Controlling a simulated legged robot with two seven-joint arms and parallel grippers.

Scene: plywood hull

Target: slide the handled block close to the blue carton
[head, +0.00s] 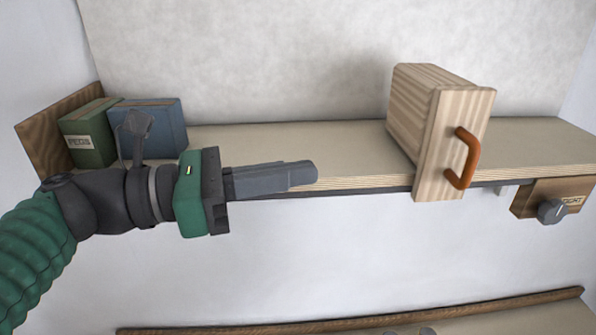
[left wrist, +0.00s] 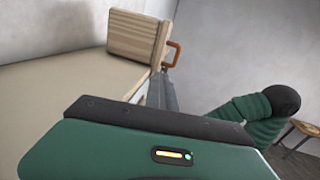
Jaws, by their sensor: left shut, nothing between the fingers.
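The handled block (head: 438,125) is a pale striped wooden box with an orange handle (head: 465,158) on its front face. It stands on the shelf right of centre, its front panel overhanging the shelf edge. It also shows at the top of the left wrist view (left wrist: 137,36). The blue carton (head: 157,122) stands at the left end of the shelf, partly hidden by my left wrist. My left gripper (head: 316,173) is shut and empty, pointing right in front of the shelf edge, apart from the block. My right gripper cannot be made out in the head view.
A green carton (head: 91,135) labelled PEGS stands left of the blue carton, against a brown wooden end board (head: 45,128). The shelf (head: 300,145) is clear between blue carton and block. A wooden box with a grey knob (head: 551,211) hangs under the shelf at right.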

